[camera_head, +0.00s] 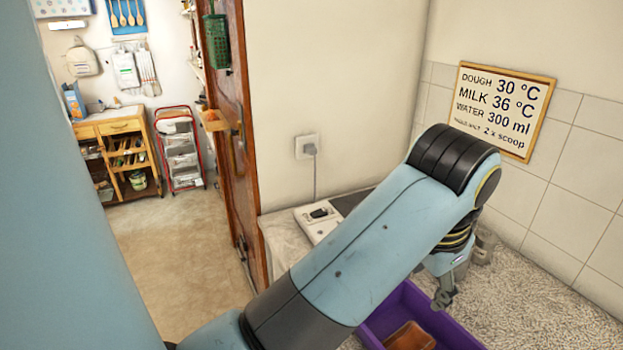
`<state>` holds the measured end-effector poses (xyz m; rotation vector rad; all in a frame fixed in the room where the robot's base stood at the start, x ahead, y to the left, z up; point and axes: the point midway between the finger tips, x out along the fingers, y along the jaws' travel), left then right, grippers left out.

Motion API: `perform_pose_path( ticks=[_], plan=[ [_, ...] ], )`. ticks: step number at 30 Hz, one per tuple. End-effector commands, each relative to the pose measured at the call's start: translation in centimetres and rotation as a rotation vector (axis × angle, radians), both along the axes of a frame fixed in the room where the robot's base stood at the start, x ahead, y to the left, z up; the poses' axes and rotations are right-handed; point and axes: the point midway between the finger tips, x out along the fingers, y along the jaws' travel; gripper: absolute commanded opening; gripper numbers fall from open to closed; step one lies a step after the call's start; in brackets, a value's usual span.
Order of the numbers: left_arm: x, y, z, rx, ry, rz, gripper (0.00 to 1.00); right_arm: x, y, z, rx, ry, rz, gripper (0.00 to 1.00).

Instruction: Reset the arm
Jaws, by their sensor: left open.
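My left arm (365,250), light blue with dark joints, reaches from the bottom left up across the counter and bends down at its black elbow. My left gripper (446,297) hangs at the arm's end, over the edge of a purple crate (463,332). It is small in view and partly hidden by the wrist, and I see nothing held in it. A brown-orange item (410,338) lies inside the crate, apart from the fingers. My right gripper is not in view.
The speckled counter (545,305) is clear to the right of the crate. A white device (316,222) stands behind the arm. A framed sign (503,108) hangs on the wall. A wooden door (240,140) stands left, with a red trolley (179,150) and open floor beyond.

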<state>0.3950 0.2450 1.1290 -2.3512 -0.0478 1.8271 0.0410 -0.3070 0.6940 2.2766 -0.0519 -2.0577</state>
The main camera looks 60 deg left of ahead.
Motion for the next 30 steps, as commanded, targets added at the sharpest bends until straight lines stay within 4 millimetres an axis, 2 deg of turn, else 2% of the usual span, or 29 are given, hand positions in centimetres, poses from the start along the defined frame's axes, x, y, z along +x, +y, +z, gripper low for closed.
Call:
perform_pose_path(
  ticks=[3, 6, 23, 26, 30],
  plan=[
    [-0.3, -0.2, 1.7, 0.000, -0.003, 0.001, 0.46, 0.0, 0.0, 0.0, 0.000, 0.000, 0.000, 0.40],
    [-0.5, -0.3, 2.4, 0.000, -0.002, 0.000, 0.46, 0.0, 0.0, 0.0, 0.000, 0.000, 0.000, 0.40],
    [-0.7, -0.3, 2.6, 0.001, 0.000, 0.000, 0.46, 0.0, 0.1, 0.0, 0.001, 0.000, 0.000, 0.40],
    [-1.8, 0.2, 1.9, 0.005, -0.002, 0.005, 0.46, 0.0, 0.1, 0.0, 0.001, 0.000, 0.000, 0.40],
    [-5.4, 1.5, 0.2, 0.007, -0.017, 0.016, 0.46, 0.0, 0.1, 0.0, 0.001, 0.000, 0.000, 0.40]
  ],
)
